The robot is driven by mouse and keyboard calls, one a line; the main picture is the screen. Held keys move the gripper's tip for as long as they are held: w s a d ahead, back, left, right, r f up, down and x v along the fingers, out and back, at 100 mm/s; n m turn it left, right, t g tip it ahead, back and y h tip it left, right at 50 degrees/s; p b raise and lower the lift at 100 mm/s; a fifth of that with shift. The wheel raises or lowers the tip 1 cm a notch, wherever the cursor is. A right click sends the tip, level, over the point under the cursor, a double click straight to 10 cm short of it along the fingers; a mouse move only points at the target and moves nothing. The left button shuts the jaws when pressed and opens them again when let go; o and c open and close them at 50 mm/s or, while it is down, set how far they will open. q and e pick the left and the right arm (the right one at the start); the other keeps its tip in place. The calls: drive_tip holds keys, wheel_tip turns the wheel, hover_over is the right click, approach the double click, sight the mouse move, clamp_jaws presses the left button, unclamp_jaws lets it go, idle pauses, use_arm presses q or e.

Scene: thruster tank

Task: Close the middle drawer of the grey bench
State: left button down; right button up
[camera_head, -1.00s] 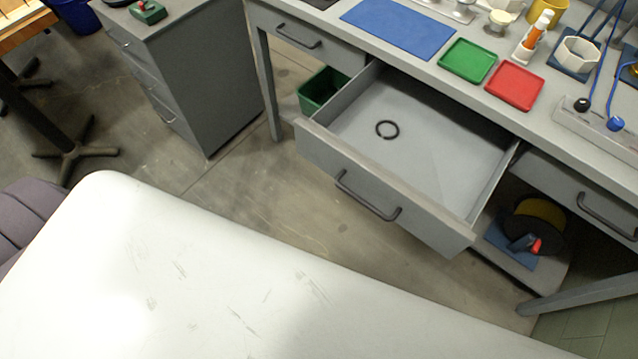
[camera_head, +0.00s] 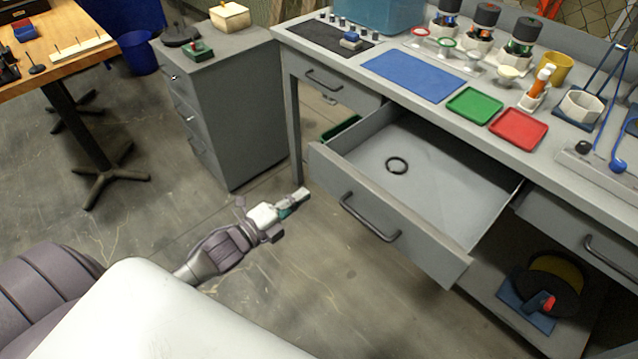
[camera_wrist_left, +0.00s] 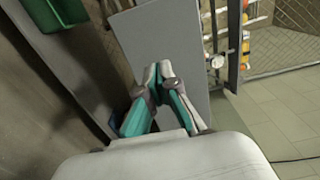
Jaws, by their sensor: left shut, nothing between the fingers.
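The middle drawer (camera_head: 440,165) of the grey bench (camera_head: 420,108) is pulled well out, with a black ring (camera_head: 397,166) lying inside it. Its front panel (camera_head: 335,180) has a dark bar handle (camera_head: 368,218). My left gripper (camera_head: 303,196) is left of and apart from the drawer front, above the floor. It is shut and empty. In the left wrist view its fingers (camera_wrist_left: 166,70) meet at the tips, in front of a grey panel (camera_wrist_left: 160,45) that I cannot identify for sure. My right gripper is not in view.
A grey cabinet (camera_head: 225,110) stands left of the bench. A green bin (camera_head: 342,130) is partly hidden behind the drawer. A blue mat (camera_head: 413,76), a green tray (camera_head: 474,105) and a red tray (camera_head: 518,129) lie on the bench top. A spool (camera_head: 550,285) sits on the lower shelf. The floor before the drawer is open.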

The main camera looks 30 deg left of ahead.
sight(327, 178)
use_arm(q)
drive_tip(key=x, duration=0.4)
drive_tip(key=shift+w+d, duration=0.1)
drive_tip(key=shift+w, duration=0.25)
drive_tip(key=shift+x, duration=0.8)
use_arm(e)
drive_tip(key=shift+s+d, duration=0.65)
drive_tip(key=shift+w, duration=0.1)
